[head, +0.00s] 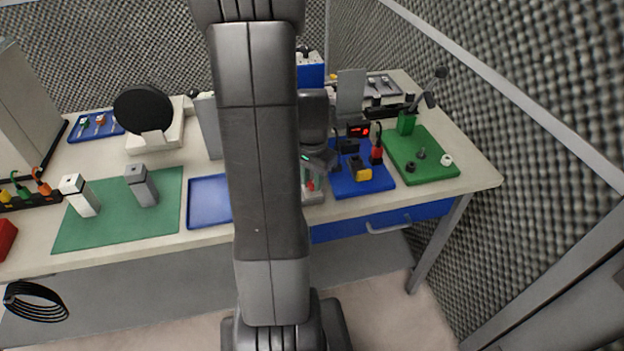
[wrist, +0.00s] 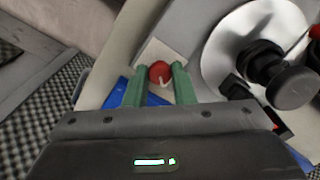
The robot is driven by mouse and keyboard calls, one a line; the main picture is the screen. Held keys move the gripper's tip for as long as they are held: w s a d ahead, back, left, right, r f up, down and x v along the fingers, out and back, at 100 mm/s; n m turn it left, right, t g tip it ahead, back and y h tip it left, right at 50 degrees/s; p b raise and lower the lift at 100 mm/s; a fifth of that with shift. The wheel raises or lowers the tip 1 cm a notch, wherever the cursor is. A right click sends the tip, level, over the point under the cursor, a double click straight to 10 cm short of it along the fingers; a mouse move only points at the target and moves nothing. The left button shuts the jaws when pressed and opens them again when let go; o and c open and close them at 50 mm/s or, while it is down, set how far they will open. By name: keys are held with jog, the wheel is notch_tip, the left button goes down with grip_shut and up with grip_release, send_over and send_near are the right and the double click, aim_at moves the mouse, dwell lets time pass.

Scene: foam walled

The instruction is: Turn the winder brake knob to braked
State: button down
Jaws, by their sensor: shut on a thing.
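The red winder brake knob (wrist: 159,70) sits between the two green fingers of my gripper (wrist: 160,78) in the wrist view. My gripper is shut on it. A white pointer line on the knob shows on the side toward my gripper's body. A pale plate (wrist: 165,50) lies around the knob; I can read no brake marks on it. Beside it, to the right, are a round silver disc (wrist: 222,45) and a black knob (wrist: 292,86). In the head view my arm covers much of this spot, and only a bit of red shows by my gripper.
A green mat (head: 440,165) with small black parts is farther right. An empty blue tray (head: 208,202) and a green mat with two upright blocks (head: 142,185) are left.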

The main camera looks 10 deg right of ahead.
aim_at(312, 183)
jog(key=shift+r+m, duration=0.1)
jog(key=shift+m, duration=0.2)
jog(key=c, duration=1.2)
grip_release()
notch_tip(312, 183, up, 14)
